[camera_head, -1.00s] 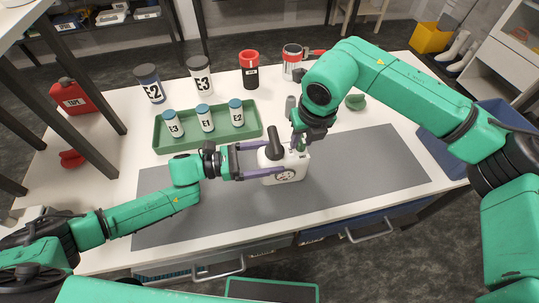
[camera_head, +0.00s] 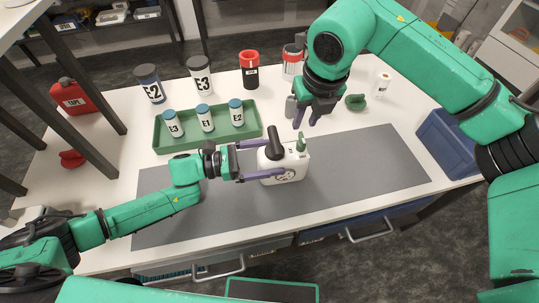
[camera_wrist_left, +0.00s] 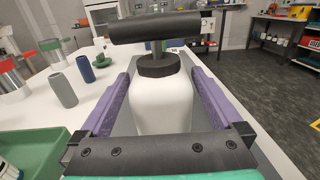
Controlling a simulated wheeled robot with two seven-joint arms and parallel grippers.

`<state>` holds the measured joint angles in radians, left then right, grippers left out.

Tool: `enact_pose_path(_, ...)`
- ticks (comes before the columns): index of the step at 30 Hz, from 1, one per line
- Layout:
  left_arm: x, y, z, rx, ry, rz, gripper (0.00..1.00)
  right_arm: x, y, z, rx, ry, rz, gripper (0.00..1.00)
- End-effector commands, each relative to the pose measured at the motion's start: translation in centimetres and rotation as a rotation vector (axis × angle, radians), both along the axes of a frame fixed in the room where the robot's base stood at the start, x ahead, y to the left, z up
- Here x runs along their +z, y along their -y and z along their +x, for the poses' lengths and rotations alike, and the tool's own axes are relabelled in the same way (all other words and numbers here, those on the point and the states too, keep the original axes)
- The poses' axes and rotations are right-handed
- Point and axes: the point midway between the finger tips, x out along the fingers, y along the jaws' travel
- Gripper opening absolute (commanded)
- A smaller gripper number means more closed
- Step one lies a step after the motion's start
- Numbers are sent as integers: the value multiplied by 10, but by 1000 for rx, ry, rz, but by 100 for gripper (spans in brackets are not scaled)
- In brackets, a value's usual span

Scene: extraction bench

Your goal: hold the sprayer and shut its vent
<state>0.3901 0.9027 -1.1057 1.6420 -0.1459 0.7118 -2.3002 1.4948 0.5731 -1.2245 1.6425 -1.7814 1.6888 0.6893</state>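The sprayer (camera_head: 287,171) is a white tank with a black pump handle (camera_head: 275,143), upright on the grey mat. Its white body also shows in the left wrist view (camera_wrist_left: 165,105), under a black cap and handle. A small green piece, seemingly the vent (camera_head: 301,142), stands upright on its top right; I cannot tell whether it is shut. My right gripper (camera_head: 306,121) hangs above and behind the sprayer, fingers apart and empty, clear of the green piece.
A green tray (camera_head: 160,137) with several blue-capped bottles stands left of the sprayer. Tall containers, including a red-topped one (camera_head: 250,76), stand behind. A green object (camera_head: 355,102) and a white bottle (camera_head: 382,84) lie right of my right gripper. The mat's right side (camera_head: 380,165) is clear.

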Motion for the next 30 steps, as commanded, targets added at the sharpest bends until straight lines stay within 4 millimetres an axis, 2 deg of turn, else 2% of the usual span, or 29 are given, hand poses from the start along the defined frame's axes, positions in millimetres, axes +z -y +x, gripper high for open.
enact_pose_path(5,-1,-14,-4,2,-2,1,100,0,0,0,0,0,0,32)
enact_pose_path(13,-2,-83,-22,3,-5,5,100,0,0,0,0,0,0,32)
enact_pose_path(18,-1,-111,-29,1,-2,1,100,0,0,0,0,0,0,32)
enact_pose_path(30,0,-116,-30,0,0,0,100,0,0,0,0,0,0,32)
